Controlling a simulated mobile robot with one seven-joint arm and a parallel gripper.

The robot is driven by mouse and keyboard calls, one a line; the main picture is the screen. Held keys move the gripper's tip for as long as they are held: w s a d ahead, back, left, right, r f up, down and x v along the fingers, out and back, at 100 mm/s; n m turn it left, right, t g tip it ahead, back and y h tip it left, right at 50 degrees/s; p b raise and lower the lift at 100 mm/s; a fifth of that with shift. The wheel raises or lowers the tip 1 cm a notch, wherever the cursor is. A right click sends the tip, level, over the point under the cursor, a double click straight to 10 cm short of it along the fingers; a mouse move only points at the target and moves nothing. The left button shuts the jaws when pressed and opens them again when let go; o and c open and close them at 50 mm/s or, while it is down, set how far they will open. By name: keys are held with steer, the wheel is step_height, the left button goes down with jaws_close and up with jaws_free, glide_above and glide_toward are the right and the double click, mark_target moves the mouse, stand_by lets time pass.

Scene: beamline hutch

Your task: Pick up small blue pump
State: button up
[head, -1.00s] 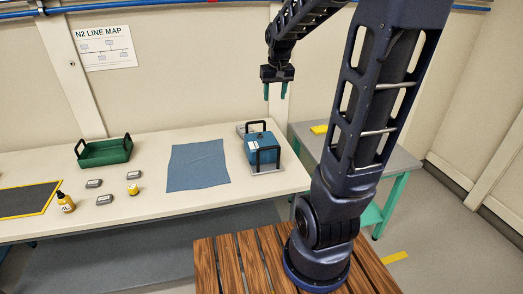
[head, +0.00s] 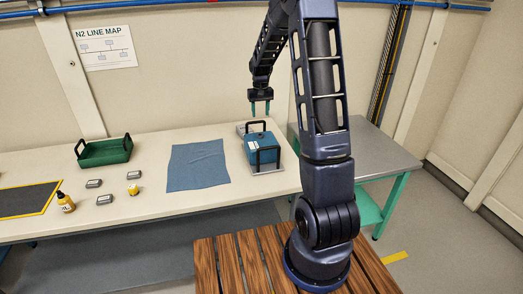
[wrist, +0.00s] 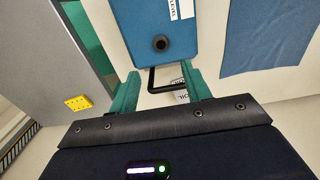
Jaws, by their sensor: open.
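The small blue pump (head: 258,148) is a blue box with black handles at its ends, near the right end of the long table. In the wrist view its blue top (wrist: 140,35) shows a dark round port and a white label. My gripper (head: 260,108) is open and empty, pointing down above the pump's far end. In the wrist view the fingertips (wrist: 163,85) are apart, with one black handle of the pump seen between them. The fingers do not clearly touch the handle. My arm stands just right of the pump in the head view.
A blue cloth (head: 198,166) lies left of the pump. Farther left are a green tray (head: 105,153), several small grey boxes, a yellow-labelled bottle (head: 65,203) and a yellow jar (head: 133,190).

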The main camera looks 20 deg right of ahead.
mark_target(260, 135)
steer(key=shift+a+f, duration=0.1)
steer(key=shift+f, duration=5.5)
steer(key=shift+c, duration=0.2)
jaws_close()
steer(key=shift+w+r, duration=0.1)
